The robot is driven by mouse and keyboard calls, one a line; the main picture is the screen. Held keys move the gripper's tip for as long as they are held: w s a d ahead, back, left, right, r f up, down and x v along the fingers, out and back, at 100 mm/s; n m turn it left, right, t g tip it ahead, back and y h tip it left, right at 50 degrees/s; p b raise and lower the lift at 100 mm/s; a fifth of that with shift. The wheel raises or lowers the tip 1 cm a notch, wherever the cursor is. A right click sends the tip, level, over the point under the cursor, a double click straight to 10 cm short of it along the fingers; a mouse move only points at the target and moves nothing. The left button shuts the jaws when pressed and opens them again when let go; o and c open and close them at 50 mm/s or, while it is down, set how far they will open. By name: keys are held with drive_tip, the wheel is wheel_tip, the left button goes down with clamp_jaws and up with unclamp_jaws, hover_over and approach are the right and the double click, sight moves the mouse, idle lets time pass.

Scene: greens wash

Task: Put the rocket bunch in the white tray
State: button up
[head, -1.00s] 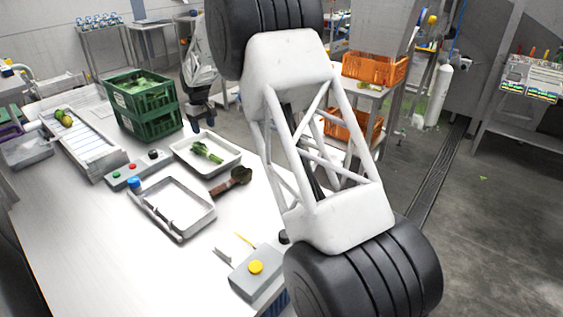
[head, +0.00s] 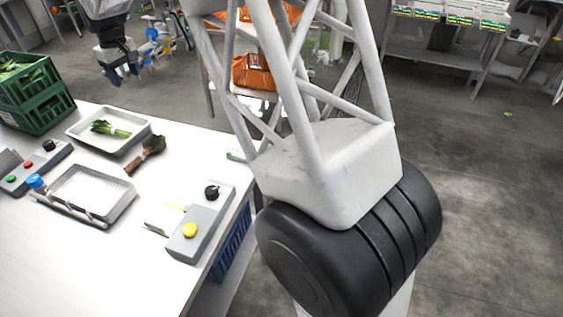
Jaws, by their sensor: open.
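A white tray (head: 82,118) stands near the back edge of the white table. A bunch with green leaves and pale stems (head: 110,130) lies inside it. My gripper (head: 124,80) is at the upper left, beyond the table's back edge, pointing down. It is open and empty, apart from both bunches.
Grey button boxes stand at left and at right (head: 204,224). Green crates (head: 41,110) are stacked at far left. My own large arm link blocks the middle.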

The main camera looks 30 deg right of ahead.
drive_tip(key=s+d+r+m, duration=0.1)
drive_tip(key=s+d+r, duration=0.2)
drive_tip(key=s+d, duration=0.35)
drive_tip(key=s+d+r+m+t, duration=0.15)
drive_tip(key=s+d, duration=0.25)
drive_tip(key=s, duration=0.6)
drive_tip(key=s+d+r+m+g, duration=0.1)
drive_tip(key=s+d+r, duration=0.3)
drive_tip(key=s, duration=0.5)
drive_tip(key=s+d+f+m, duration=0.1)
drive_tip(key=s+d+f, duration=0.1)
drive_tip(key=s, duration=0.7)
drive_tip(key=s+d+f+m+t, duration=0.1)
drive_tip(key=s+d+f, duration=0.2)
drive_tip(key=s, duration=0.6)
drive_tip(key=s+d+f+m, duration=0.1)
drive_tip(key=s+d, duration=0.3)
drive_tip(key=s, duration=0.5)
drive_tip(key=shift+s+d+f, duration=0.25)
drive_tip(key=shift+f, duration=0.55)
drive_tip(key=shift+m+t, duration=0.25)
